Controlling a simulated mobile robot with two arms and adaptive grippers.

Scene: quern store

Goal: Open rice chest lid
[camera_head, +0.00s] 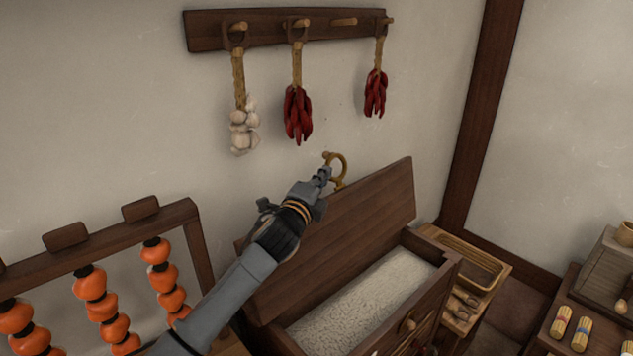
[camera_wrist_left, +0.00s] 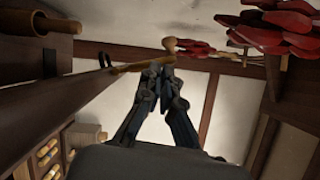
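The rice chest (camera_head: 448,272) is a dark wooden box in the lower middle of the head view, with white rice (camera_head: 365,298) showing inside. Its lid (camera_head: 355,222) stands raised on the far side, tilted up towards the wall. A brass ring handle (camera_head: 342,168) sticks up at the lid's top edge. My left gripper (camera_head: 324,174) reaches over the lid's left part, its fingertips at the ring. In the left wrist view the fingers (camera_wrist_left: 158,68) come together around the brass handle (camera_wrist_left: 130,68), beside the lid's wood (camera_wrist_left: 50,105). My right gripper is out of view.
A wooden rack with strings of orange fruit (camera_head: 95,283) stands at left. A wall peg rail (camera_head: 262,28) carries garlic (camera_head: 241,130) and red chilies (camera_head: 297,115) above the lid. A small shelf with a tray (camera_head: 470,262) adjoins the chest; another table (camera_head: 590,310) is at right.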

